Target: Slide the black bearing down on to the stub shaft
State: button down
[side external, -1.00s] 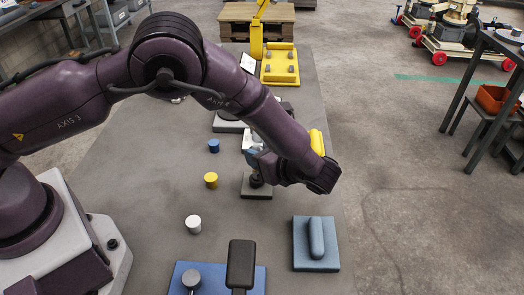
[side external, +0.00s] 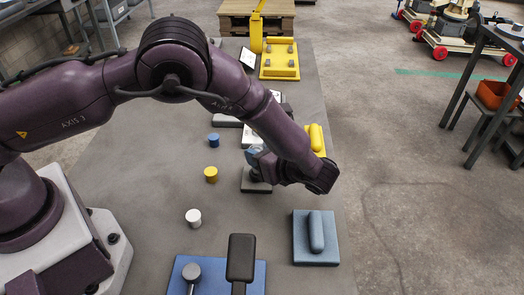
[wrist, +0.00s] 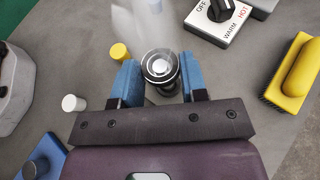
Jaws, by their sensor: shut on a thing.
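My gripper (side external: 258,166) is low over a small dark plate (side external: 256,188) in the middle of the bench. In the wrist view its two blue fingers are shut on the black bearing (wrist: 160,80), one on each side. A pale round end shows through the middle of the ring, which looks like the top of the stub shaft (wrist: 161,67). The bearing looks roughly centred around it. How far down the bearing sits cannot be told. In the side view the fingers and forearm hide most of the bearing and shaft.
Blue (side external: 213,140), yellow (side external: 211,175) and white (side external: 193,218) cylinders stand left of the plate. A blue block with a rounded handle (side external: 316,240) lies front right. A yellow-handled brush (wrist: 297,72) and a knob panel (wrist: 222,17) lie close to my gripper's right.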

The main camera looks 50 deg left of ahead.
jog(key=shift+f, duration=0.9)
jog(key=shift+f, duration=0.3)
dwell(0.5)
jog(key=shift+f, duration=1.4)
grip_release()
